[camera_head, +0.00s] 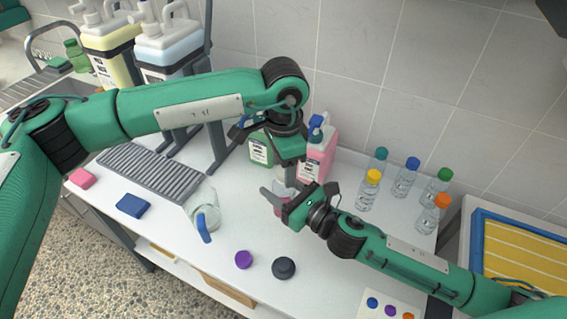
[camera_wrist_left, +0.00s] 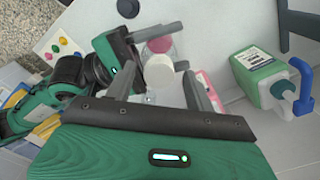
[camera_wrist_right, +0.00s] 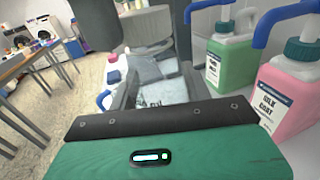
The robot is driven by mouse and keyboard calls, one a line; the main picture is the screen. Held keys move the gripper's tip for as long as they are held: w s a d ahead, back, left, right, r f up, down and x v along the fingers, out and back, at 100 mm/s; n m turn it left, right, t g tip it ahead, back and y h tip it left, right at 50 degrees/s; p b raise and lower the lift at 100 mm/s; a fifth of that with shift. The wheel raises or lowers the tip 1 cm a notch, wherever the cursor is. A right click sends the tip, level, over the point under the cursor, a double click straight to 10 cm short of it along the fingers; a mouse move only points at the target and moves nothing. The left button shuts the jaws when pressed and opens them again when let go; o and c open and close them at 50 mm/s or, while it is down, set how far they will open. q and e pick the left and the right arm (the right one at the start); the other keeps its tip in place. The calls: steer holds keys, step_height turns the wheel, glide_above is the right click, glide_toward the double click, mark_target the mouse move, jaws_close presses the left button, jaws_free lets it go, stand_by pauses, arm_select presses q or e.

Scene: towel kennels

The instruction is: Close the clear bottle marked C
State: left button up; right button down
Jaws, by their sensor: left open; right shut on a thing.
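A clear bottle with pink showing low in it (camera_head: 282,208) stands at the middle of the white counter. My right gripper (camera_head: 279,199) is shut around its body. The bottle shows in the left wrist view with a white round top (camera_wrist_left: 158,71) and pink beyond it. It also shows as clear, whitish walls between the fingers in the right wrist view (camera_wrist_right: 160,88). No letter C is readable. My left gripper (camera_wrist_left: 155,85) is open directly above the bottle, its fingers on either side of the white top; contact cannot be told. A purple cap (camera_head: 243,259) and a dark grey cap (camera_head: 284,268) lie loose in front.
Several capped clear bottles (camera_head: 398,185) stand at right, beside a yellow-lined blue tray (camera_head: 520,250). Green (camera_wrist_right: 229,60) and pink (camera_wrist_right: 288,95) jugs stand close behind the grippers. A clear jug (camera_head: 203,213) with blue handle stands at left. The front counter has free room.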

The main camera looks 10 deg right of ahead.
arm_select(q)
steer(key=shift+r, duration=0.1)
steer(key=shift+r, duration=2.15)
steer(key=shift+c, duration=0.3)
